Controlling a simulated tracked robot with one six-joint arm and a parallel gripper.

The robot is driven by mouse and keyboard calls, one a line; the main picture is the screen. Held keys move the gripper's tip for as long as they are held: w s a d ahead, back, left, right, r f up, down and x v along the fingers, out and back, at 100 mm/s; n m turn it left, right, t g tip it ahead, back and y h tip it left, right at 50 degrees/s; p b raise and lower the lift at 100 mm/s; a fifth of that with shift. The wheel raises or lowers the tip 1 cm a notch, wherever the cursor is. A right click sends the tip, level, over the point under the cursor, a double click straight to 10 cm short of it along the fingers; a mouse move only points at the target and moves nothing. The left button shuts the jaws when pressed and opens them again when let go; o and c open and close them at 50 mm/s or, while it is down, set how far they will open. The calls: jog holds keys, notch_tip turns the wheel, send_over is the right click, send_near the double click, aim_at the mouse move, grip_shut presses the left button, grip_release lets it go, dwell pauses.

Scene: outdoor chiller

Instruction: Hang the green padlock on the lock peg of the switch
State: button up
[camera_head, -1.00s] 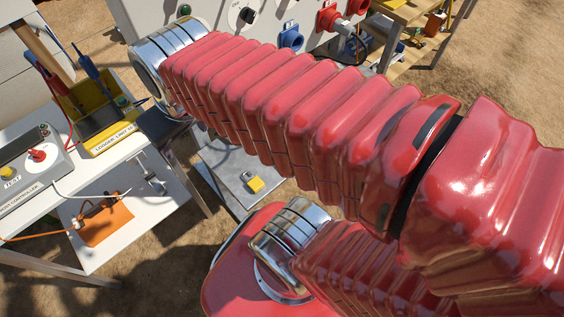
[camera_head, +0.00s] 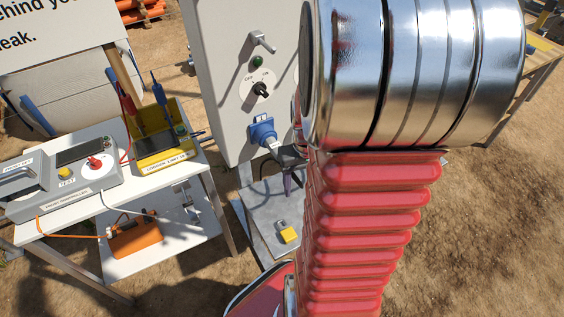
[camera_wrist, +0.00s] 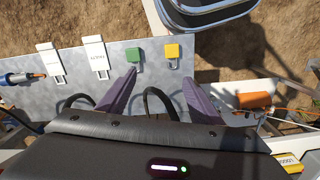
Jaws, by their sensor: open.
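The green padlock (camera_wrist: 133,55) lies on a grey metal shelf (camera_wrist: 215,58) in the wrist view, just beyond the left fingertip of my gripper. My gripper (camera_wrist: 159,77) is open, with its purple fingers spread and nothing seen between them. In the head view my gripper (camera_head: 291,180) hangs above the shelf, partly hidden by my arm. The green padlock is not visible there. The switch (camera_head: 260,90) is a black rotary knob marked OFF and ON on the grey cabinet. I cannot make out its lock peg.
A yellow padlock (camera_wrist: 172,51) lies right of the green one. Two white tags (camera_wrist: 96,57) lie to its left. A blue socket (camera_head: 263,131) sits below the switch. A white table (camera_head: 100,200) at left holds a grey controller (camera_head: 65,170) and a yellow logger (camera_head: 160,145).

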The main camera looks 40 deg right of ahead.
jog(key=s+d+f+n, duration=0.1)
jog(key=d+f+n, duration=0.1)
jog(key=d+f, duration=0.6)
jog(key=shift+s+d+f+n, duration=0.3)
jog(key=shift+s+f, duration=0.05)
jog(key=shift+f, duration=0.65)
jog(key=shift+f, duration=0.1)
jog(key=shift+f, duration=4.2)
jog(key=shift+s+f, duration=0.1)
jog(key=shift+f, duration=2.5)
jog(key=shift+c, duration=0.2)
jog(key=c, duration=1.1)
